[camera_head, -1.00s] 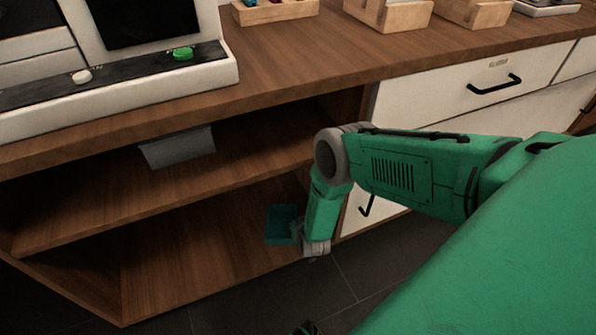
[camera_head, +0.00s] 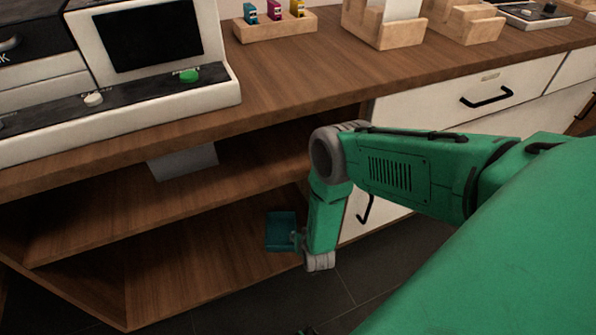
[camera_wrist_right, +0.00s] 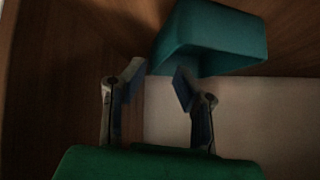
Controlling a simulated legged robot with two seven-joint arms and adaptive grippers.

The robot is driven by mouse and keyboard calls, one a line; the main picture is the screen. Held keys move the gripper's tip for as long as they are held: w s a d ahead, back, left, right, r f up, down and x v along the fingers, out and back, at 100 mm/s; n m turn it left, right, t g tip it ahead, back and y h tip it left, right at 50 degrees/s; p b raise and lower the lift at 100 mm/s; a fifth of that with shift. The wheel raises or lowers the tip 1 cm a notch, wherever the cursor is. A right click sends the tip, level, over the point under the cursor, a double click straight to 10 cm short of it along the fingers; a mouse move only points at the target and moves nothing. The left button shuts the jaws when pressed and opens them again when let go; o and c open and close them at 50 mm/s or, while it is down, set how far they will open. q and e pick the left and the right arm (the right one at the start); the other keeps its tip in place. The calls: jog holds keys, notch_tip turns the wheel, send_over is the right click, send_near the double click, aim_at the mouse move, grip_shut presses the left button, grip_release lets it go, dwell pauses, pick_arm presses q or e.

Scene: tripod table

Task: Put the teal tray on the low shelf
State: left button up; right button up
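The teal tray (camera_head: 281,231) sits at the right end of the low shelf (camera_head: 200,262), close to the cabinet's right side. It looks like a small open box. In the right wrist view the tray (camera_wrist_right: 212,42) lies just beyond my fingertips, tilted in the picture. My right gripper (camera_head: 298,241) is beside the tray's right edge. In the wrist view its two fingers (camera_wrist_right: 158,80) stand apart with nothing between them. The right finger is very near the tray's lower edge; I cannot tell whether it touches. My left gripper is not in view.
The upper shelf (camera_head: 95,225) and the wooden counter (camera_head: 300,75) lie above the low shelf. A grey box-like object (camera_head: 184,162) shows under the counter. The left part of the low shelf is clear.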

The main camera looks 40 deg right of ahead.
pick_arm(q)
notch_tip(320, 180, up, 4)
jog(key=p, duration=0.2)
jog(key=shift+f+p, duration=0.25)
jog(key=shift+p, duration=0.05)
pick_arm(e)
jog(key=v, duration=0.6)
jog(key=shift+s+r, duration=0.25)
jog(key=shift+s, duration=0.05)
jog(key=shift+a, duration=0.15)
